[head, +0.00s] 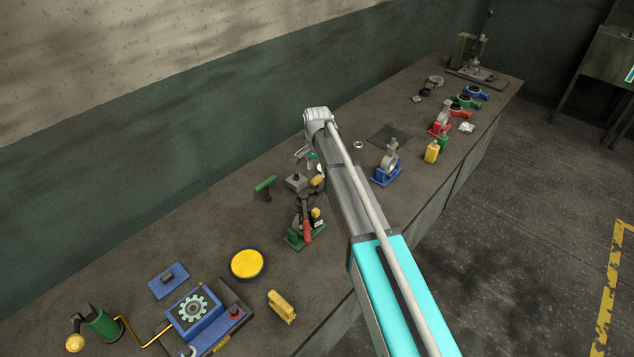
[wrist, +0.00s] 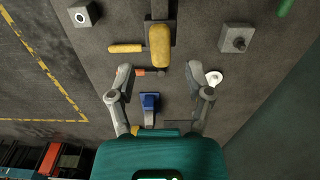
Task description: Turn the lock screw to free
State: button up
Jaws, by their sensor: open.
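I cannot pick out the lock screw for certain in either view. My gripper (wrist: 164,84) is open and empty in the wrist view, its two grey fingers spread above the bench. A small blue block (wrist: 150,104) lies below the space between the fingers, with a dark and orange piece (wrist: 148,72) near it. A grey block with a raised knob (wrist: 237,38) lies to the right, apart from the gripper; what looks like the same block shows in the head view (head: 297,182). There my forearm hides most of the gripper.
A stand with a green base (head: 293,241) and red handle (head: 307,232) is close by. A green-handled tool (head: 265,184), yellow-topped tin (head: 247,263), blue gear fixture (head: 190,313) and blue bracket (head: 387,174) share the bench. Yellow handles (wrist: 160,45) lie ahead in the wrist view.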

aim_at(317, 178)
jog(key=shift+f+b, duration=1.6)
jog(key=shift+f, duration=0.25)
grip_shut()
